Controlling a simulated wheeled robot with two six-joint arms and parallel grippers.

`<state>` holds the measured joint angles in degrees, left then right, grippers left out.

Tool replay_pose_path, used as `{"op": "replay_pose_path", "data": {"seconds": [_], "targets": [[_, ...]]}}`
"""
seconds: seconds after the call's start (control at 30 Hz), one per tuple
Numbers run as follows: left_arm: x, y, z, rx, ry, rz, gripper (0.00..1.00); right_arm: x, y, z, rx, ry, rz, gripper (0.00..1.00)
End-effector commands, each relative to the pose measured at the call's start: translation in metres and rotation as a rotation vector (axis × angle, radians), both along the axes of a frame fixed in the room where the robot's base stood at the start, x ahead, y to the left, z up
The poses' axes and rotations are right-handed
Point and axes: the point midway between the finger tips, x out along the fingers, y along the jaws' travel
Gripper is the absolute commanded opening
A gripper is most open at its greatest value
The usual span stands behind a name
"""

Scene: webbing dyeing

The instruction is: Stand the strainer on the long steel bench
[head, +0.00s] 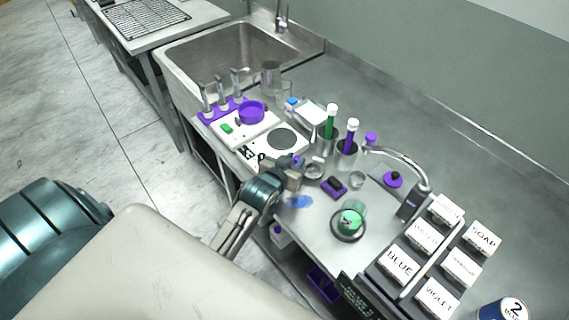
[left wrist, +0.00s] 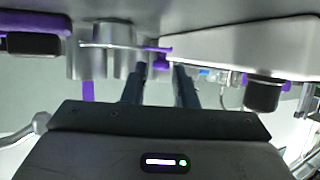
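What looks like the strainer, a small round rim (head: 314,171) with a purple handle end (head: 297,160), is beside the beakers on the long steel bench (head: 390,100). In the left wrist view its thin rim (left wrist: 100,45) shows edge-on, with a purple handle part (left wrist: 160,64) seen between my fingers. My left gripper (head: 293,172) is at the handle side, low over the bench. It also shows in the left wrist view (left wrist: 160,80), its two fingers apart. I cannot tell whether either finger touches the handle. My right gripper is not in view.
A hotplate (head: 262,150), purple rack (head: 215,115) and sink (head: 215,60) lie left. A green-filled cup (head: 350,219) and labelled boxes (head: 398,266) stand right. The bench's back is clear.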

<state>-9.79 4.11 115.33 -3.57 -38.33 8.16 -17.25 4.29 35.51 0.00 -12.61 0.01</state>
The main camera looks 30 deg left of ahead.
Motion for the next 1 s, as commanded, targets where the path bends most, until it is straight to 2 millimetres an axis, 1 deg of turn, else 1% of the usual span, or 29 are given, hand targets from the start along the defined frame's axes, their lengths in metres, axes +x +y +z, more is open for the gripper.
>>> {"op": "replay_pose_path", "data": {"seconds": [0.3,0.4,0.5,0.67,1.0], "targets": [[-0.061,-0.004,0.022,0.0,0.0,-0.001,0.26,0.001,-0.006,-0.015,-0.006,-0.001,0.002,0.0],[-0.078,-0.005,0.03,0.0,-0.001,-0.001,0.26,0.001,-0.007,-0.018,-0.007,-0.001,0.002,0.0],[-0.09,-0.005,0.036,0.0,-0.001,0.0,0.26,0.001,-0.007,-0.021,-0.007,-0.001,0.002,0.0],[-0.099,-0.006,0.041,0.0,-0.001,0.0,0.26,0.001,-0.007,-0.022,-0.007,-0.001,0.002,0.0],[-0.1,-0.006,0.042,0.0,-0.001,0.0,0.26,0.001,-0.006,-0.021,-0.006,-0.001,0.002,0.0]]}}
